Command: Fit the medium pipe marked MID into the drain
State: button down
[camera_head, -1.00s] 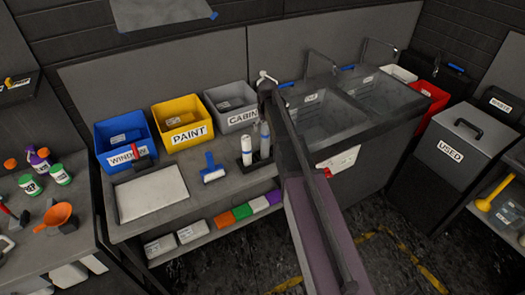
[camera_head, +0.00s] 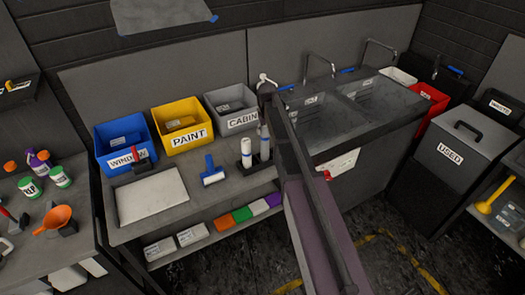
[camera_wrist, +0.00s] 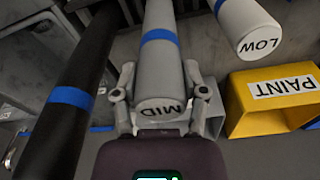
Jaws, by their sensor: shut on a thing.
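My gripper (camera_wrist: 161,94) is shut on the MID pipe (camera_wrist: 162,60), a pale grey tube with a blue band, near its marked end. In the head view the MID pipe (camera_head: 264,147) stands upright beside the LOW pipe, and my arm hides the gripper's fingers. The white LOW pipe (camera_wrist: 245,25) with a blue band is to the right in the wrist view; it also shows in the head view (camera_head: 246,155). A black pipe (camera_wrist: 72,90) with a blue band is close on the left. I cannot make out the drain opening.
A steel sink (camera_head: 365,125) with taps is right of my arm, with a white panel and red part (camera_head: 327,174) below. Blue, yellow PAINT (camera_head: 182,128) and grey bins line the bench's back. A blue-handled roller (camera_head: 212,172) lies left of the pipes.

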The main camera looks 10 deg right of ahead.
jog(key=shift+r, duration=0.2)
notch_tip(320, 180, up, 3)
jog(key=p, duration=0.3)
jog(key=shift+p, duration=0.35)
jog(key=s+d, duration=0.3)
jog(key=s, duration=0.4)
jog(key=s+d+r+p, duration=0.1)
jog(key=s+d, duration=0.2)
jog(key=s, duration=0.4)
jog(key=shift+s+d+r, duration=0.2)
jog(key=shift+s+r, duration=0.05)
jog(key=shift+s, duration=0.1)
jog(key=shift+s, duration=0.1)
